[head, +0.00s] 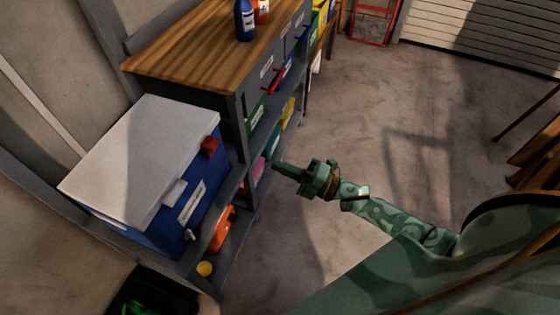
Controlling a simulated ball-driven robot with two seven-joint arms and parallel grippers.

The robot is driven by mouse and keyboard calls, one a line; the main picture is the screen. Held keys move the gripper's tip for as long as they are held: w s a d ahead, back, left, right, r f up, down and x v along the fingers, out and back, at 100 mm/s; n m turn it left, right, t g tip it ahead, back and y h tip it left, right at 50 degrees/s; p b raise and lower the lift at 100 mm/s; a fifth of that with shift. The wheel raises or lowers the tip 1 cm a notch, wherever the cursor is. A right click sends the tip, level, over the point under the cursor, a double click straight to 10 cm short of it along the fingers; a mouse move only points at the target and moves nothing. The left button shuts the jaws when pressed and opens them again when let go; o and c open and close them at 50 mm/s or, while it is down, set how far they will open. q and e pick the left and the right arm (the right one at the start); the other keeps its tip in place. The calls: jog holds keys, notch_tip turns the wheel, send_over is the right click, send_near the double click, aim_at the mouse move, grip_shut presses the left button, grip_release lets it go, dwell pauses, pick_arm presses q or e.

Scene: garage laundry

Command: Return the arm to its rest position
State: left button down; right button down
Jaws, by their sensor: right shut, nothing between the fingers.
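My right gripper (283,167) is shut and empty. Its arm comes in from the lower right and stretches left over the bare floor. The fingertips point left toward the grey shelf unit, close to its front in the picture; I cannot tell the exact gap. My left gripper is not in view.
A blue cooler with a white lid (145,155) stands at the left beside the wooden-topped workbench (200,62). A blue bottle (244,22) stands on the bench. Colored bins fill the shelves below. A dark bin (150,295) is at the lower left. The concrete floor (400,110) is open.

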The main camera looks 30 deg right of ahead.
dwell(0.3)
jog(key=s+d+f+m+g+h, duration=0.25)
jog(key=f+m+h, duration=0.2)
jog(key=f, duration=0.35)
jog(key=s+d+f+m+g+h, duration=0.1)
jog(key=s+d+f+m+h, duration=0.25)
jog(key=f+m, duration=0.35)
jog(key=s+d+f+m+g+h, duration=0.2)
jog(key=s+d+f+m+h, duration=0.15)
jog(key=f, duration=0.55)
jog(key=s+f+m+g+h+p, duration=0.1)
jog(key=s+f+m+g, duration=0.1)
jog(key=s+f, duration=0.3)
jog(key=s+f+m+g+p, duration=0.1)
jog(key=s+f+m+g, duration=0.1)
jog(key=s, duration=0.5)
jog(key=s+a+f+m+g, duration=0.1)
jog(key=s+a+f+g, duration=0.1)
jog(key=s, duration=1)
jog(key=s+a+f+m+g+p, duration=0.1)
jog(key=s+a+g, duration=0.3)
jog(key=s, duration=0.8)
jog(key=shift+s+a+f+m, duration=0.35)
jog(key=shift+a+f+m, duration=0.15)
jog(key=shift+a, duration=0.45)
